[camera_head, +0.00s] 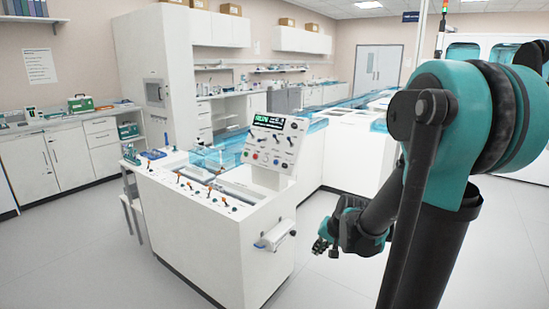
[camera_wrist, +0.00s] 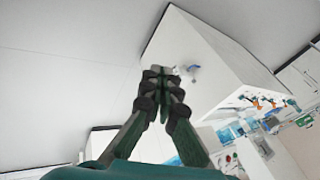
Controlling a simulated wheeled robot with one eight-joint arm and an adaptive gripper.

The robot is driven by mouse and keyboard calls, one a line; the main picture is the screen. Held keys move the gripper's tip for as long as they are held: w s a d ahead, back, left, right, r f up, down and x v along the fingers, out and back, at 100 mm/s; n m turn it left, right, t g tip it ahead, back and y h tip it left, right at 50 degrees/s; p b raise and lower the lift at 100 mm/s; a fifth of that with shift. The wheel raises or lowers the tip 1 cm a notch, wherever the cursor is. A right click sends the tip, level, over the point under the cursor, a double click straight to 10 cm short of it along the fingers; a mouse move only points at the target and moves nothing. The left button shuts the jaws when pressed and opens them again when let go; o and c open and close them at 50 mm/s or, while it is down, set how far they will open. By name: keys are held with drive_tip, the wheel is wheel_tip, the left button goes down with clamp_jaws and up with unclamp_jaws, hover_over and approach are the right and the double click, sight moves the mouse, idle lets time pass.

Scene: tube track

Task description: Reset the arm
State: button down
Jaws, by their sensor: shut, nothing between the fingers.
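My gripper (camera_head: 322,245) hangs at the end of my teal and black arm, low over the floor to the right of the white machine cabinet. In the wrist view my gripper (camera_wrist: 162,75) has its two fingertips together, with nothing between them. The fingers are apart from the cabinet, whose white side (camera_wrist: 200,60) shows behind them, tilted in that view.
The white machine cabinet (camera_head: 215,240) carries a control panel (camera_head: 272,142) with a green display and a white bracket (camera_head: 275,235) on its front. Blue clear covers (camera_head: 225,155) line the track behind. Grey floor (camera_head: 345,285) is clear around my gripper. Counters (camera_head: 60,125) stand at the left.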

drive_tip(key=s+d+f+n+h, duration=0.1)
drive_tip(key=s+d+n, duration=0.1)
drive_tip(key=s, duration=0.5)
drive_tip(key=s+d+f+n+h, duration=0.1)
drive_tip(key=s+d+n+h, duration=0.1)
drive_tip(key=s, duration=0.6)
drive_tip(key=shift+s+d+f+g, duration=0.15)
drive_tip(key=shift+s+d+g, duration=0.1)
drive_tip(key=shift+g, duration=0.15)
